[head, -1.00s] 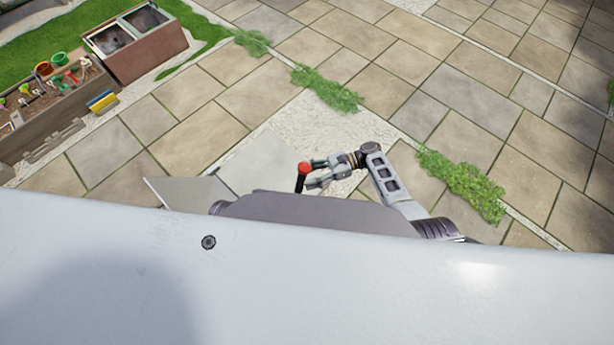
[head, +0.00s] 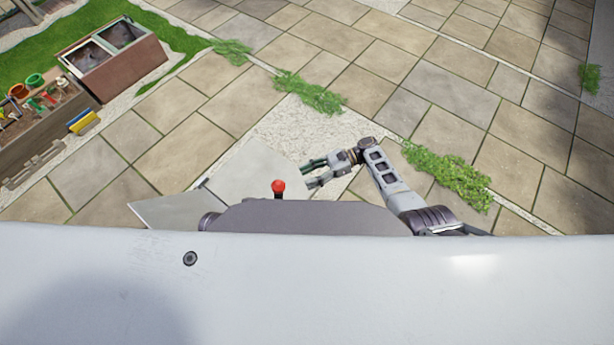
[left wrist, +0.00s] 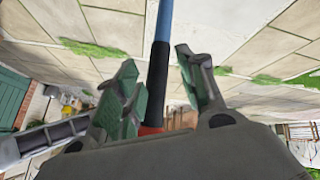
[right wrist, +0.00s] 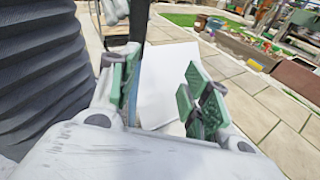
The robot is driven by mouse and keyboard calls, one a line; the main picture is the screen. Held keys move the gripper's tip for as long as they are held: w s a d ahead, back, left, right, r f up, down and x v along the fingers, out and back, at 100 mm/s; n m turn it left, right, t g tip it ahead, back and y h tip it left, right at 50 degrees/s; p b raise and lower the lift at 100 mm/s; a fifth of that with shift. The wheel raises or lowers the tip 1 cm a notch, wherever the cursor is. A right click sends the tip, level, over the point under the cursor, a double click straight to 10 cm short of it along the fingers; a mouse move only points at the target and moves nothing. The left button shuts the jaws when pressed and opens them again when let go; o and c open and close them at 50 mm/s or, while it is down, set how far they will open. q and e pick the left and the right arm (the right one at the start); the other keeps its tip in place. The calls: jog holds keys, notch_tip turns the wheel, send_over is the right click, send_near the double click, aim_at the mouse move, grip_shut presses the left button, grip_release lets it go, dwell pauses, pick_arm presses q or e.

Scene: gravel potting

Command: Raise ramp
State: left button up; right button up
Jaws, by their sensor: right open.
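A pale grey ramp panel (head: 250,172) shows in the head view, with a second flat piece (head: 165,212) at its left, partly hidden by my body. A pole with a red knob (head: 279,187) stands beside the panel. My right gripper (head: 312,174) is open and empty, right of the knob. In the right wrist view its open fingers (right wrist: 160,90) frame a pale panel (right wrist: 168,80), and a dark pole (right wrist: 139,22) stands beyond the left finger. In the left wrist view, my left gripper (left wrist: 158,85) is open around a blue pole with a black grip (left wrist: 158,75) and red end.
A planter box (head: 45,125) with pots and tools and a brown two-bay bin (head: 120,65) stand at the upper left. Grass tufts (head: 450,178) grow along the gravel strip. The paving (head: 400,110) ahead and right is largely clear.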

jog(key=v, duration=0.9)
jog(key=shift+d+r+b, duration=0.25)
jog(key=shift+d+b, duration=0.1)
jog(key=shift+b, duration=0.05)
dwell(1.1)
jog(key=shift+w, duration=0.15)
dwell(0.6)
jog(key=shift+f, duration=0.15)
